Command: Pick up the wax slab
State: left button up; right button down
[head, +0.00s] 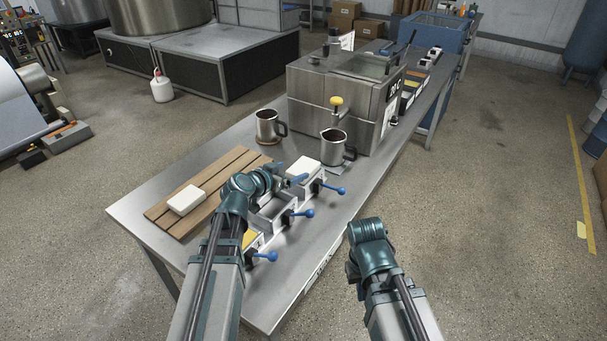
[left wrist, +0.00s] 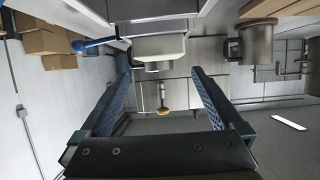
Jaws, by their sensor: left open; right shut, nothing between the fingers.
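One white wax slab (head: 305,168) sits on the far mold of a row, near the middle of the table. In the left wrist view a white slab (left wrist: 158,47) shows ahead, between and beyond the fingertips. My left gripper (head: 286,179) is open, close beside this slab on its near left side; it also shows in the left wrist view (left wrist: 160,70) with nothing between its fingers. Whether it touches the slab I cannot tell. A second white slab (head: 186,200) lies on the wooden slatted rack (head: 222,166). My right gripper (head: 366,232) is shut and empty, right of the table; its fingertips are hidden.
The molds have blue-knobbed handles (head: 308,213) along the table's right side. Two metal jugs (head: 269,127) (head: 333,149) stand behind the slab, before a steel tank (head: 325,105) with a yellow-knobbed tap (head: 337,101). The table's front left corner (head: 140,212) is bare.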

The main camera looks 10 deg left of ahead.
aim_at(302, 168)
pick_arm(q)
jog(key=x, duration=0.3)
jog(key=shift+w+f+b, duration=0.1)
jog(key=shift+f+b, duration=0.05)
jog(key=shift+b, duration=0.25)
jog(key=shift+d, duration=0.1)
jog(key=b+x, duration=0.2)
jog(key=x, duration=0.3)
jog(key=shift+f, duration=0.2)
jog(key=shift+c, duration=0.6)
jog(key=c, duration=1.2)
jog(key=shift+o, duration=0.2)
jog(key=shift+r, duration=0.1)
notch_tip(302, 168, up, 10)
jog(key=p, duration=0.9)
jog(key=shift+p, duration=0.4)
